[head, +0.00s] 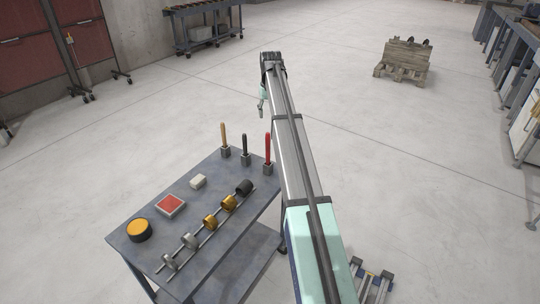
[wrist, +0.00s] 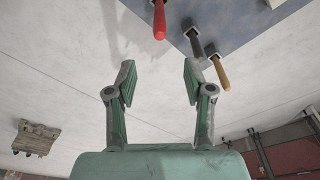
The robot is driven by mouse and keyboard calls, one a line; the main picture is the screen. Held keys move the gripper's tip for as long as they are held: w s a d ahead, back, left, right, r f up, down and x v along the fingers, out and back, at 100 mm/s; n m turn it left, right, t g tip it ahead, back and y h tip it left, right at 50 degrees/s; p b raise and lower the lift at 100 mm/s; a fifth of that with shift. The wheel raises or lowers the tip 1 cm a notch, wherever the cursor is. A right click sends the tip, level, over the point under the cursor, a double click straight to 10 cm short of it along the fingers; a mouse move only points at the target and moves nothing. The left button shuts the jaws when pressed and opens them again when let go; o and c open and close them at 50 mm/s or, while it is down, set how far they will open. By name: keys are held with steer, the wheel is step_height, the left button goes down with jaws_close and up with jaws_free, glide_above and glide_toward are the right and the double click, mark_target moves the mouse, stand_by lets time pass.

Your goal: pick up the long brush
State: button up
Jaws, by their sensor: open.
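Three upright handles stand in small grey holders along the far right edge of the blue-grey table (head: 130,222): a tan one (head: 223,134), a black one (head: 245,146) and a red one (head: 268,147). I cannot tell which is the long brush. The wrist view also shows the red handle (wrist: 159,20), the black handle (wrist: 194,42) and the tan handle (wrist: 221,73), all beyond my fingertips. My gripper (wrist: 159,76) is open and empty, apart from all three handles. In the head view it is small and partly hidden at the arm's far end.
The table also holds a shaft with several rings (head: 211,221), a yellow-topped black disc (head: 139,229), a red-topped block (head: 171,205) and a pale block (head: 198,181). A wooden pallet stack (head: 404,61) stands far back.

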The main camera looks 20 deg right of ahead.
mark_target(268, 142)
steer(key=f+p, duration=0.1)
steer(key=f, duration=0.3)
steer(key=w+f+p, duration=0.1)
steer(key=f, duration=0.3)
steer(key=f+p, duration=0.1)
steer(key=f, duration=0.2)
steer(key=shift+w+d+f, duration=0.2)
steer(key=shift+w+f, duration=0.2)
steer(key=shift+w+f+p, duration=0.15)
steer(key=shift+f+p, duration=0.65)
steer(key=shift+f, duration=0.5)
steer(key=shift+w+f+p, duration=0.15)
steer(key=shift+f+p, duration=0.65)
steer(key=shift+f, duration=0.5)
jaws_close()
